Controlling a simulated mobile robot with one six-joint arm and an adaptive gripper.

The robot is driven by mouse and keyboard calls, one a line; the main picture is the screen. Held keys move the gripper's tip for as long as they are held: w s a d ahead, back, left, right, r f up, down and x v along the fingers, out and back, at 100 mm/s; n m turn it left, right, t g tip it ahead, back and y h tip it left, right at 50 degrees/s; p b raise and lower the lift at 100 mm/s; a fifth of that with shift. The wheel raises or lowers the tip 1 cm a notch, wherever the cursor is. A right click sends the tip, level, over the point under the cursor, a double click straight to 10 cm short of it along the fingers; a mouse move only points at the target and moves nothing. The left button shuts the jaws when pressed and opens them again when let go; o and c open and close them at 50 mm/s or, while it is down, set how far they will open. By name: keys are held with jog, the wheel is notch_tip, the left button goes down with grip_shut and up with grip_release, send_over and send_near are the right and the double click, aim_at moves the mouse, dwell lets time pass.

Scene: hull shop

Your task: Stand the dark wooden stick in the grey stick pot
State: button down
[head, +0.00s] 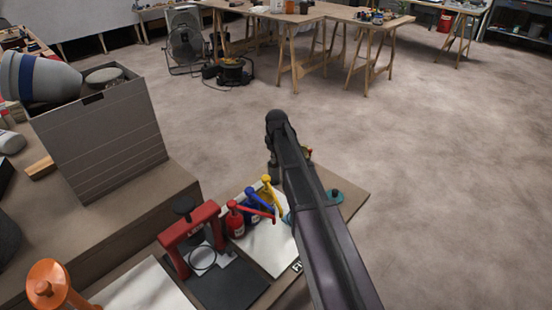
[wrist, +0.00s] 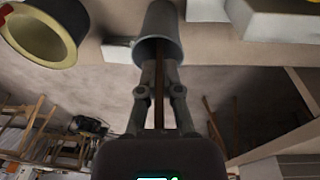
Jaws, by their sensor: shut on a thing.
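My gripper (wrist: 159,72) is shut on the dark wooden stick (wrist: 159,100), which shows as a thin brown line between the two fingers in the wrist view. The grey stick pot (wrist: 158,22) is straight beyond the fingertips, its round mouth facing the wrist camera. The fingertips overlap the mouth in the picture. The stick points toward the mouth; its far end is hidden, and I cannot tell whether it is inside.
Open floor lies to the right.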

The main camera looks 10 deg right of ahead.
jog(key=c, duration=0.7)
grip_release()
jog(key=o, duration=0.7)
jog(key=shift+s, duration=0.1)
jog(key=shift+r, duration=0.15)
jog(key=shift+r+p, duration=4.85)
jog(key=shift+p, duration=0.15)
